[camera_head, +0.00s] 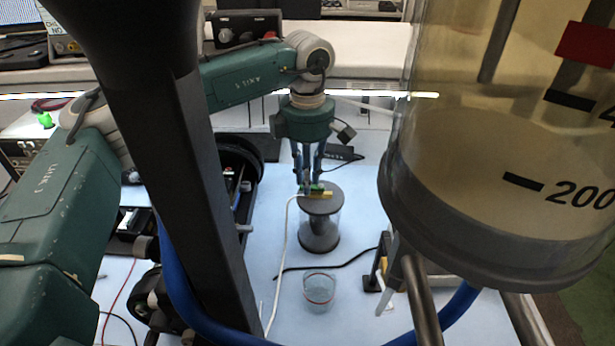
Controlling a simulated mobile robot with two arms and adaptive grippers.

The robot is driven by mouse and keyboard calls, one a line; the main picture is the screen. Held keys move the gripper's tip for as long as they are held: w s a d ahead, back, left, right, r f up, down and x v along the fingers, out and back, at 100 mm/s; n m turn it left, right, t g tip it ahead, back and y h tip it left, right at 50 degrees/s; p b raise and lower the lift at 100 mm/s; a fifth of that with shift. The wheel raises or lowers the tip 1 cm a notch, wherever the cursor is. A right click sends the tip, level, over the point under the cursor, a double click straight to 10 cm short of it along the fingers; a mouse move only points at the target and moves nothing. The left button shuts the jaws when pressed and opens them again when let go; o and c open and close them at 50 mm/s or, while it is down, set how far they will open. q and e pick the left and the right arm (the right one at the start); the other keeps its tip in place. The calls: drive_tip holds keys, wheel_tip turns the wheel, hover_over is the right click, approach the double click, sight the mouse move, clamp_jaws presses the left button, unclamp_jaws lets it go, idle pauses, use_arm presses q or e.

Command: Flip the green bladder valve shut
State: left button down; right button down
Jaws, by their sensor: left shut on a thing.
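A small clear cylinder (320,225) with a dark grey lid and dark grey base stands upright on the pale blue table top. On its lid sits the green bladder valve (316,188), beside a small brass-coloured fitting (327,195). My left gripper (306,183) points down onto the lid from above. Its fingers are shut on the green valve and partly hide it. The valve is too small here to tell its handle position. My right gripper is not in view.
A white tube (288,225) runs from the lid down the table. A clear cup (319,290) stands in front of the cylinder, with a black cable between. A large graduated vessel (480,200) fills the right.

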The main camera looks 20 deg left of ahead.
use_arm(q)
drive_tip(key=shift+w, duration=0.1)
drive_tip(key=m, duration=0.2)
drive_tip(key=w+m+b, duration=0.1)
drive_tip(key=m, duration=0.2)
drive_tip(key=w+m, duration=0.1)
drive_tip(key=m, duration=0.3)
drive_tip(key=shift+w+d+r, duration=0.15)
drive_tip(key=shift+d, duration=0.2)
drive_tip(key=m, duration=0.3)
drive_tip(key=d+m, duration=0.1)
drive_tip(key=shift+w+m, duration=0.35)
drive_tip(key=shift+m, duration=0.05)
drive_tip(key=shift+w+d+m+p, duration=0.1)
drive_tip(key=shift+d+m+p, duration=0.15)
drive_tip(key=shift+m, duration=0.7)
drive_tip(key=shift+w+d+m+p, duration=0.1)
drive_tip(key=shift+d+m+p, duration=0.1)
drive_tip(key=shift+m, duration=0.75)
drive_tip(key=c, duration=1.7)
unclamp_jaws()
drive_tip(key=shift+o, duration=0.7)
drive_tip(key=shift+s, duration=0.1)
